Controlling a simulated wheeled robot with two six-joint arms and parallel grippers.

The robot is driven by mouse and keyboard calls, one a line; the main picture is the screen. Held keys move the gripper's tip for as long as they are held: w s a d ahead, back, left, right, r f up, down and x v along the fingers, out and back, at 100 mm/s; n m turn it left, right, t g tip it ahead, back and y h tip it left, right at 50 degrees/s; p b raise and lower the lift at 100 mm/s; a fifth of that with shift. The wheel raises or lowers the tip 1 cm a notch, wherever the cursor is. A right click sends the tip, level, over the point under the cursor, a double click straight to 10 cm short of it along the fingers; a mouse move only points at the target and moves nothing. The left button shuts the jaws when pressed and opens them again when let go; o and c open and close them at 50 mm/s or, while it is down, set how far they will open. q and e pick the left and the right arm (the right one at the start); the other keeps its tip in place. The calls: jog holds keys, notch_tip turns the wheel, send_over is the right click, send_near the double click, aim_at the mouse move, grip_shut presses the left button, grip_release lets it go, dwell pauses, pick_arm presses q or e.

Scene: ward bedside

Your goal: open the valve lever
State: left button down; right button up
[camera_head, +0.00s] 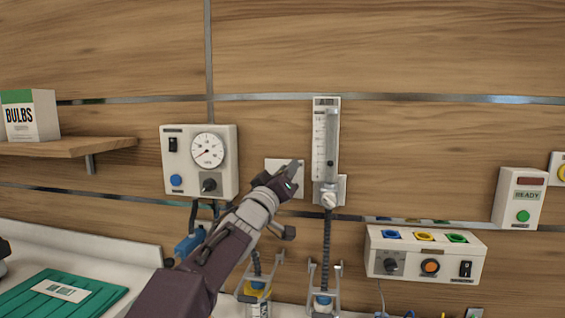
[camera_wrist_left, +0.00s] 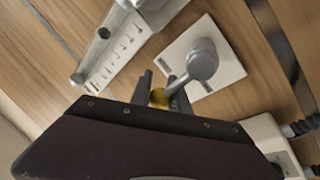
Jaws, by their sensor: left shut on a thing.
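The valve is a white square plate (camera_head: 272,165) on the wooden wall, mostly behind my left gripper in the head view. In the left wrist view the plate (camera_wrist_left: 230,70) carries a round grey hub (camera_wrist_left: 203,60). The arm hides part of the grip. My right gripper is in neither view.
A flowmeter (camera_head: 326,140) stands close to the right of the valve. A gauge box (camera_head: 227,180) is to its left. Below are a socket box (camera_head: 460,245) and hanging hoses (camera_head: 326,240). A shelf (camera_head: 80,147) with a bulbs box (camera_head: 30,117) is far left.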

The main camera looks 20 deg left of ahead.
pick_arm(q)
jog(key=shift+d+m+p, duration=0.2)
jog(key=shift+m+p, duration=0.1)
jog(key=shift+m, duration=0.3)
jog(key=shift+h, duration=0.4)
jog(key=c, duration=1.2)
grip_release()
jog(key=shift+w+d, duration=0.1)
jog(key=shift+c, duration=0.2)
jog(key=v, duration=0.9)
